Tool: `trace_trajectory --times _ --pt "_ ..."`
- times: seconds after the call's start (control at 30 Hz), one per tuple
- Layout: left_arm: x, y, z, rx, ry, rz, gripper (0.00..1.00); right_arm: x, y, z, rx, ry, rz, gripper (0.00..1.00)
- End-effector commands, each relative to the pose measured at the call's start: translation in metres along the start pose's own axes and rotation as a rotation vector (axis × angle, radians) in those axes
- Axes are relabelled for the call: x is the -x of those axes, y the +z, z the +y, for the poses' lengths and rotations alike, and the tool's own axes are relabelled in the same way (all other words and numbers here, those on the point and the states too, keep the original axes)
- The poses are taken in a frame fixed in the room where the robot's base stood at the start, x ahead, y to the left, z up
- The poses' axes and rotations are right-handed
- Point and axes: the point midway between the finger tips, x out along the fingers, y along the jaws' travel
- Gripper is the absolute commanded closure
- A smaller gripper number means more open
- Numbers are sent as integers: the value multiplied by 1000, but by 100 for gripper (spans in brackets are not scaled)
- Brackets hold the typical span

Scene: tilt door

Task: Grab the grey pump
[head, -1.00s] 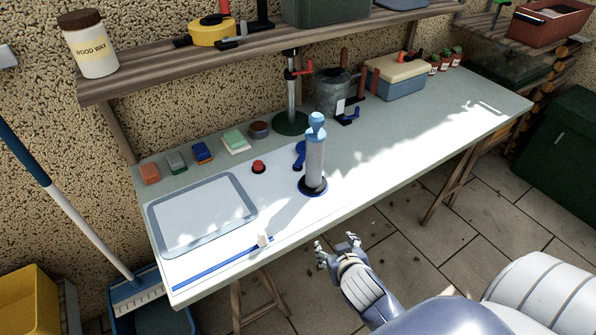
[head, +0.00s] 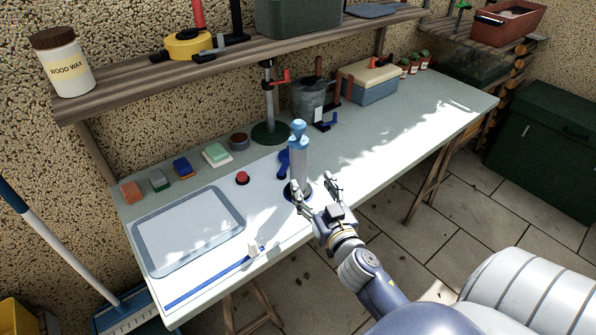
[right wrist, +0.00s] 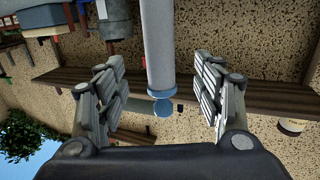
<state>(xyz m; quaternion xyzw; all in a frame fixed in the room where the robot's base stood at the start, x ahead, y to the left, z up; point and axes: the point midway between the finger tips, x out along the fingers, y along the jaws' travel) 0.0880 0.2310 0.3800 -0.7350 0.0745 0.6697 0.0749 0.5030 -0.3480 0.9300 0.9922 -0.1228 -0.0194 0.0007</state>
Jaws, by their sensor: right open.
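The grey pump (head: 299,163) stands upright on the workbench, a grey cylinder with a light blue top and a dark round base. My right gripper (head: 314,186) is open at the bench's front edge, close to the lower part of the pump; its left finger overlaps the base in the head view. In the right wrist view the pump (right wrist: 158,40) appears upside down, between the spread fingers of my right gripper (right wrist: 160,76). Whether a finger touches it I cannot tell. My left gripper is not in view.
The workbench (head: 400,125) holds a red button (head: 242,178), a grey-rimmed tray (head: 148,255), a blue strip (head: 205,283), a metal stand (head: 269,105) with a green base, a bucket (head: 309,98) and a toolbox (head: 368,83). A shelf (head: 130,82) runs above. The bench right of the pump is mostly clear.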

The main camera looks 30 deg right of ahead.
Motion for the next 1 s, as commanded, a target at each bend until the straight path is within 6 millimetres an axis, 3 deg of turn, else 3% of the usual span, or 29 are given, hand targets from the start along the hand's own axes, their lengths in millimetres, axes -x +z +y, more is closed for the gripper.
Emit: trace_trajectory --times 0.17,0.3,0.5,0.67,1.0 --pt "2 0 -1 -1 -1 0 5 -10 -8 -4 -3 -39 41 38" --pt "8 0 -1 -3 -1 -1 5 -31 -12 -5 -3 -39 43 38" --pt "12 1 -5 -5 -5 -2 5 -55 -10 -6 -5 -39 40 38" --pt "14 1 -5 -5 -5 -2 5 -64 -10 -5 -2 -38 39 38" --pt "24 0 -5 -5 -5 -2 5 -105 -12 0 -4 -38 39 38"
